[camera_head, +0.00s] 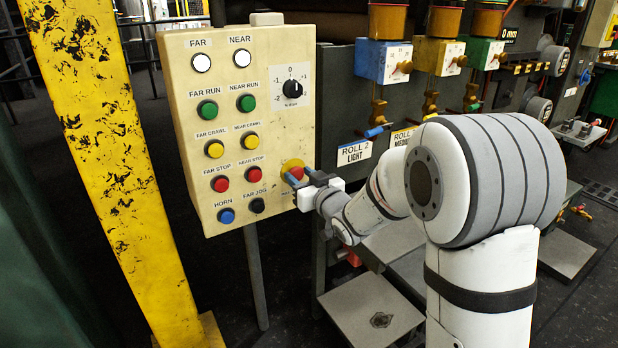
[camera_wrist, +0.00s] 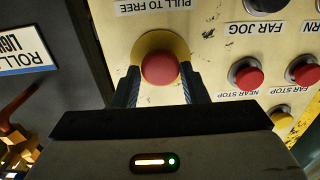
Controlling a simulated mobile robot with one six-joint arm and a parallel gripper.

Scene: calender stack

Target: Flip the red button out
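The red button (camera_wrist: 160,69) is a mushroom head on a round yellow base (camera_wrist: 152,42), on the beige control panel, under a "PULL TO FREE" label in the wrist view, which sees the panel upside down. In the head view the red button (camera_head: 292,166) shows at the panel's lower right, partly covered by my gripper (camera_head: 297,176). In the wrist view my gripper (camera_wrist: 160,88) has its two dark fingers apart, one on each side of the red head. I cannot tell whether the fingers touch it.
The beige panel (camera_head: 270,120) also holds a black dial (camera_head: 292,88), green, yellow, blue and black buttons, and other red stop buttons (camera_head: 220,184). A yellow post (camera_head: 110,150) stands to the left. Dark roll machinery with valves (camera_head: 376,115) is close on the right.

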